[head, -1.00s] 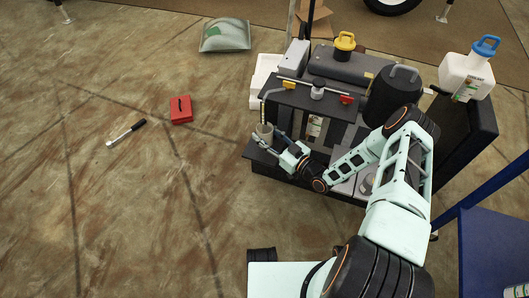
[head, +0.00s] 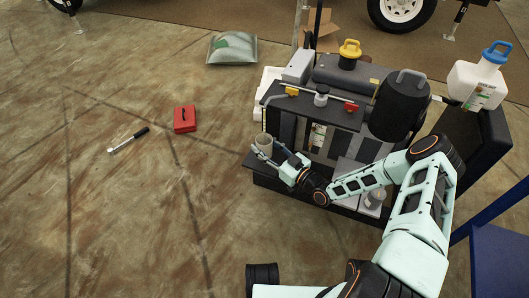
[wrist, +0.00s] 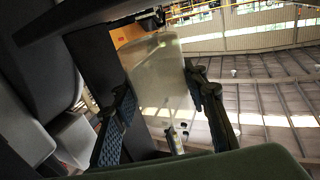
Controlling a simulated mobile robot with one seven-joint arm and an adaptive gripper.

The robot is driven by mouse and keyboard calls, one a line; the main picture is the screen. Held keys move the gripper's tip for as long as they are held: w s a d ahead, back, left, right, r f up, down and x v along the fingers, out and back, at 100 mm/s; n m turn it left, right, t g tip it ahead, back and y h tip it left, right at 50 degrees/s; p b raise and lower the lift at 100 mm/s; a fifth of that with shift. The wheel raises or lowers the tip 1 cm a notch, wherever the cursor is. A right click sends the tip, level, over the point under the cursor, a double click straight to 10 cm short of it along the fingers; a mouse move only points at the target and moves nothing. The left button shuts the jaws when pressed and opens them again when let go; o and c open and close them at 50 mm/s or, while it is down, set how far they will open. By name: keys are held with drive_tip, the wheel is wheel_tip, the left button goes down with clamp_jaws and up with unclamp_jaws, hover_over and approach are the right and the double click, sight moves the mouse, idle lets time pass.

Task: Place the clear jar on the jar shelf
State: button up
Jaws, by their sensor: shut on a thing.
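My gripper (head: 267,152) is shut on the clear jar (head: 264,142), a small pale, see-through cylinder. The jar stands roughly upright at the front left corner of the black machine, just above or on a low black ledge (head: 262,164); I cannot tell whether it touches. In the wrist view the jar (wrist: 163,85) fills the space between the two dark finger pads of the gripper (wrist: 160,112). A second small clear container (head: 375,198) stands on the machine's right part, beside my arm. Which surface is the jar shelf is not marked.
The upper black shelf (head: 330,112) carries yellow and red valve handles and overhangs near the jar. A black canister (head: 399,105) and a white jug (head: 476,85) stand to the right. A red box (head: 184,119) and a wrench (head: 128,140) lie on the open floor at left.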

drive_tip(key=shift+f, duration=1.2)
drive_tip(key=shift+f, duration=0.15)
drive_tip(key=o, duration=1.2)
drive_tip(key=shift+c, duration=0.2)
drive_tip(key=shift+s+d+r, duration=0.2)
drive_tip(key=shift+d, duration=0.05)
drive_tip(key=p+v, duration=0.2)
drive_tip(key=v, duration=0.9)
drive_tip(key=shift+s+p, duration=0.25)
drive_tip(key=shift+p, duration=0.05)
